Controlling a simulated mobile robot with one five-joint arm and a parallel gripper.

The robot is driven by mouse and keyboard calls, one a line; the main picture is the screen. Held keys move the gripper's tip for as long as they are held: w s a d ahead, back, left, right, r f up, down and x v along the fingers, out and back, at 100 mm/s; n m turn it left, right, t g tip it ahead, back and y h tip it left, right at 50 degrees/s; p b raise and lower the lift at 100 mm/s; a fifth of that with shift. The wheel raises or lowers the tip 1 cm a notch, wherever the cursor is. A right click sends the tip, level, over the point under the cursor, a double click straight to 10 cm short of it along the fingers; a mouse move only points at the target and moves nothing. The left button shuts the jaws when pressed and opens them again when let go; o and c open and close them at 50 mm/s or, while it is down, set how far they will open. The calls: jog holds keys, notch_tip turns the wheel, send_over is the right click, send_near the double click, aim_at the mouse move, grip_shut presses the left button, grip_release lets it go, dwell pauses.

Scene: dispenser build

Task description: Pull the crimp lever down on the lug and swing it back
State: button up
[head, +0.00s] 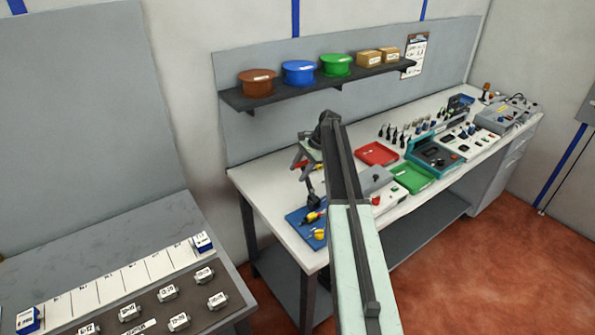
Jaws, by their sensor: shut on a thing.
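My arm rises from the bottom of the head view, bends at a dark joint and reaches down over the left end of the white workbench. My gripper (304,169) is small and partly hidden at the far end of the arm. It is shut on what looks like the dark upright crimp lever (311,189), above the blue base board (293,217). Red and yellow parts lie on that board. The lug is too small or hidden to make out. My arm hides part of the bench just right of the lever.
Right along the bench (258,179) stand a red tray (377,153), a green tray (412,178), a teal case (434,153) and several tools. A shelf (315,86) with bins runs above. A grey table (110,240) with labelled blocks stands at left. Floor is clear at right.

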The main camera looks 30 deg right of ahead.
jog(key=p+v, duration=0.5)
jog(key=v, duration=0.2)
jog(key=shift+w+d+p, duration=0.1)
jog(key=shift+d+p, duration=0.15)
jog(key=shift+p, duration=0.05)
jog(key=shift+a, duration=0.1)
jog(key=shift+s, duration=0.2)
